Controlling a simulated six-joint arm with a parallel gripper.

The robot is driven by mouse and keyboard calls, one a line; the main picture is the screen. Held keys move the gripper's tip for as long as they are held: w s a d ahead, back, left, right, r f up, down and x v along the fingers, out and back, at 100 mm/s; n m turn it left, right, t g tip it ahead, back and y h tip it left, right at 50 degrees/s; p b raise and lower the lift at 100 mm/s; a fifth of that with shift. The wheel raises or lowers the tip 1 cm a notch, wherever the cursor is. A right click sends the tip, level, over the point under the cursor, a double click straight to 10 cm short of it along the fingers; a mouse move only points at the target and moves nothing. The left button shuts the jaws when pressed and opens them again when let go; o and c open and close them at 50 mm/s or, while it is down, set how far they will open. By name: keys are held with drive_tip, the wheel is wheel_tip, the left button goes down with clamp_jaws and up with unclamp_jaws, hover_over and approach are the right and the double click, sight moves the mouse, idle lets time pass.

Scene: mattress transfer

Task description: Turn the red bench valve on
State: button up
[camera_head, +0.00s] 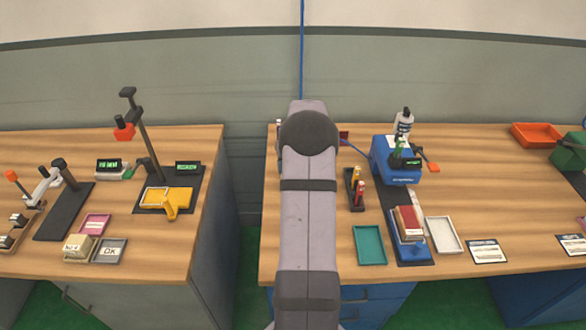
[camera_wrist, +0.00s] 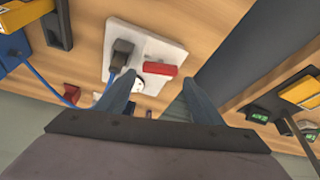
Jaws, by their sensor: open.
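In the wrist view, a red bar-shaped handle (camera_wrist: 159,68) lies across the right end of a white plate (camera_wrist: 122,33) on the wooden bench. My gripper (camera_wrist: 158,79) is open and empty. Its two fingers are spread, with the handle between and just beyond their tips; touching cannot be told. In the head view my arm hides the gripper and the plate; a dark red part (camera_head: 343,137) shows just right of the arm.
A black plug (camera_wrist: 122,53) with a blue cord and a round white dial (camera_wrist: 139,86) sit on the plate close to the left finger. A blue machine (camera_head: 393,162) and a dark rack (camera_head: 354,186) stand right of my arm. A gap separates the two benches.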

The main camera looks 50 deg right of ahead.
drive_tip(key=shift+p+x, duration=0.55)
drive_tip(key=shift+x, duration=1.5)
drive_tip(key=c, duration=0.8)
